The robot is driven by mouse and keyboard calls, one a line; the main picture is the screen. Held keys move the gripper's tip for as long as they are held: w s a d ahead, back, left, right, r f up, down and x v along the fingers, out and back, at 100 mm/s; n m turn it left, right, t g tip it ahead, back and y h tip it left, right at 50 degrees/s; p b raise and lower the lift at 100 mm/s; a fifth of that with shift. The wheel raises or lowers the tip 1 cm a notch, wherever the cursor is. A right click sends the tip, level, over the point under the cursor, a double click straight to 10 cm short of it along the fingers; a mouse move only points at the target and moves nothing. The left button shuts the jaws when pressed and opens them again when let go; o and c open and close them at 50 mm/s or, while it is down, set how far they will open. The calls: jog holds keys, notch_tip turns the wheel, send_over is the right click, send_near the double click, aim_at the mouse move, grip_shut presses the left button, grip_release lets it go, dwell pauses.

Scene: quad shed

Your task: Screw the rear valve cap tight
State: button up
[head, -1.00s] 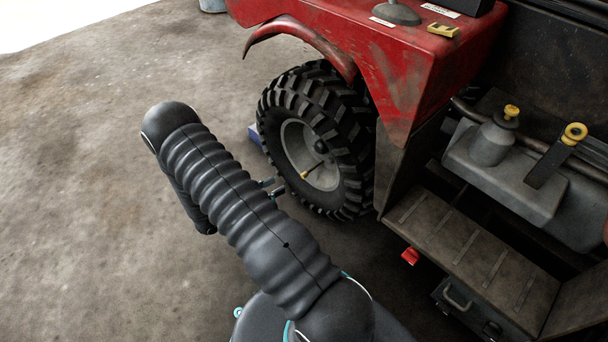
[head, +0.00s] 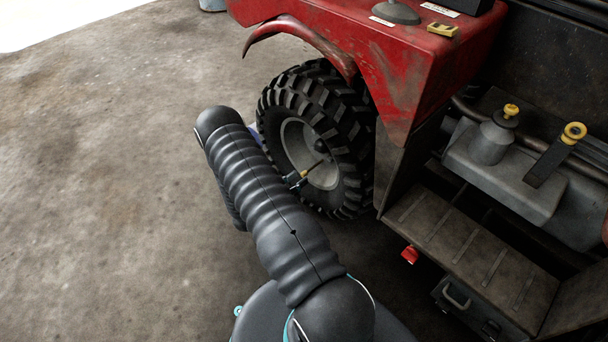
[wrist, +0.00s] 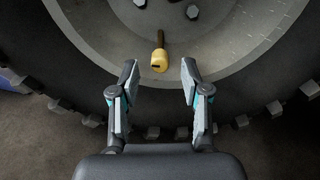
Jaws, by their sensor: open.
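The yellow valve cap (wrist: 159,61) sits on the end of a dark valve stem (wrist: 161,38) on the grey wheel rim (wrist: 225,40). My gripper (wrist: 160,74) is open and empty in the wrist view, its two fingers to the left and right of the cap's near end, with clear gaps on both sides. I cannot tell how deep the cap lies between them. In the head view the cap (head: 304,174) shows small at the wheel, with my gripper (head: 297,180) right by it. My arm hides part of the gripper. How tight the cap is cannot be seen.
The knobbly black tyre (head: 345,125) surrounds the rim, under the red fender (head: 400,85). A footboard (head: 460,250) and a red tab (head: 410,255) are to the right. A blue object (wrist: 14,78) is at the wrist view's left edge. The concrete floor at left is clear.

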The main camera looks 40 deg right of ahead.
aim_at(304, 174)
jog(key=shift+w+d, duration=0.15)
jog(key=shift+d, duration=1.75)
jog(key=shift+c, duration=0.3)
grip_shut()
